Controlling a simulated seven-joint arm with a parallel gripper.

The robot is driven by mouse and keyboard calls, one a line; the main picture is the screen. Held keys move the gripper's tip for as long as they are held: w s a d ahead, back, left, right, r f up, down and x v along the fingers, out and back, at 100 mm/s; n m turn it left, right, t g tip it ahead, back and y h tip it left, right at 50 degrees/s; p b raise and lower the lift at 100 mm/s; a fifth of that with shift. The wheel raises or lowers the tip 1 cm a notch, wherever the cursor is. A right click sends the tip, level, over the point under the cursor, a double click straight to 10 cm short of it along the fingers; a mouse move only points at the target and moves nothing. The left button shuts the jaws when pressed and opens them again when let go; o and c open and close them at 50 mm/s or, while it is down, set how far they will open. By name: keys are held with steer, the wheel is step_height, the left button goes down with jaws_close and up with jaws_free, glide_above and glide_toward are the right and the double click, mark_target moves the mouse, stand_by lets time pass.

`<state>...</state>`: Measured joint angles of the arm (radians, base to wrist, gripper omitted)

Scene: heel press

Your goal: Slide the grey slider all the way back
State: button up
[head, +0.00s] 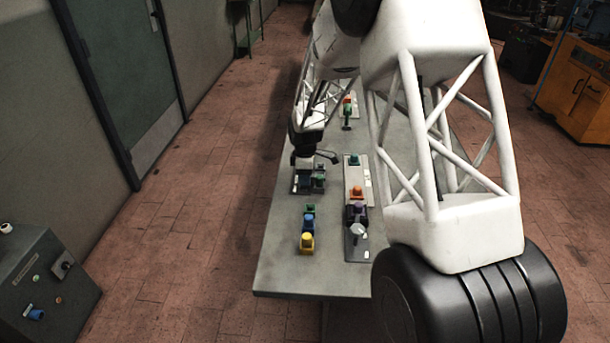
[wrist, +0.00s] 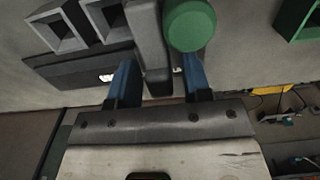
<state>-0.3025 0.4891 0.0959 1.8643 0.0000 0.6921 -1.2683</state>
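My gripper (wrist: 158,75) shows in the wrist view with its two blue fingers apart. A grey upright bar (wrist: 150,45), which looks like the grey slider, lies between the fingers, nearer the left one. I see a gap on its right side; contact on its left is hard to tell. A round green knob (wrist: 190,25) is just beyond the right finger.
In the wrist view, two hollow grey square frames (wrist: 56,32) stand left of the bar. On the grey table (head: 285,272) are blue (head: 308,222) and yellow (head: 307,243) blocks in front, and a light panel (head: 352,178) with coloured knobs to the right. The table's left edge is close.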

jaws_close()
steer(key=w, duration=1.4)
steer(key=shift+w, duration=0.75)
steer(key=shift+r, duration=0.1)
steer(key=shift+o, duration=0.7)
jaws_free()
step_height(320, 180, up, 8)
steer(key=shift+f, duration=0.2)
